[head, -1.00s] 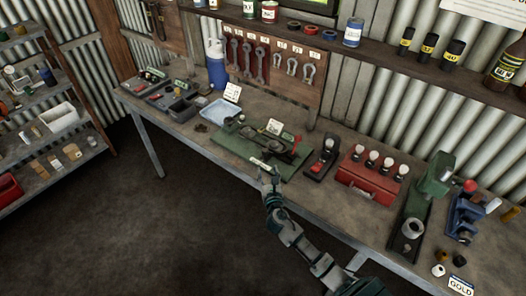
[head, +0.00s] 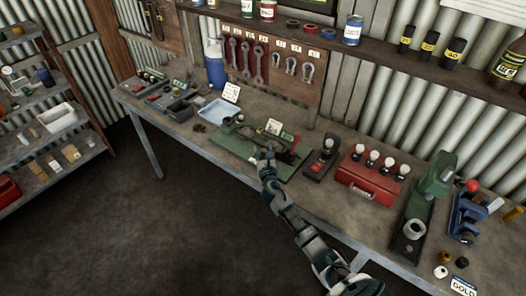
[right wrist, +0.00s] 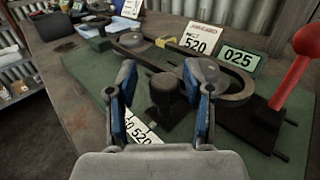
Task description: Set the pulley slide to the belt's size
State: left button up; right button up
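The green belt rig (head: 238,147) lies on the bench; its green base (right wrist: 88,75) fills much of the right wrist view. A dark round knob (right wrist: 163,88) stands on a dark block, probably the pulley slide. A white scale strip (right wrist: 140,128) reading "520" lies below it, partly hidden by a finger. A dark belt loop (right wrist: 222,78) lies behind. A card reads "520" (right wrist: 197,40) and a green-edged plate reads "025" (right wrist: 238,58). My right gripper (right wrist: 161,74) is open, its blue-sided fingers on either side of the knob; contact is unclear. In the head view the right gripper (head: 267,150) is over the rig's front.
A red-handled lever (right wrist: 294,68) rises at the rig's right. A black stand with a pale knob (head: 322,160) and a red box (head: 368,180) stand to the right. A blue tray (head: 216,108) lies to the left. A tool board is behind.

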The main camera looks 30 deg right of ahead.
jog(key=shift+d+f, duration=0.1)
jog(key=shift+d, duration=0.15)
grip_shut()
jog(key=s+p, duration=0.1)
jog(key=s+d+p, duration=0.1)
jog(key=shift+s, duration=0.55)
pick_arm(q)
jog(key=shift+w+d+r, duration=0.1)
jog(key=shift+d+r, duration=0.05)
jog(key=shift+r, duration=0.35)
jog(key=shift+w+d+r, duration=0.1)
jog(key=shift+d+r, duration=0.05)
jog(key=shift+r, duration=0.3)
pick_arm(e)
jog(key=shift+d+f, duration=0.1)
jog(key=shift+d, duration=0.05)
jog(key=shift+o, duration=1.1)
grip_release()
pick_arm(q)
jog(key=shift+s, duration=0.1)
pick_arm(e)
jog(key=shift+o, duration=0.4)
jog(key=shift+s, duration=0.1)
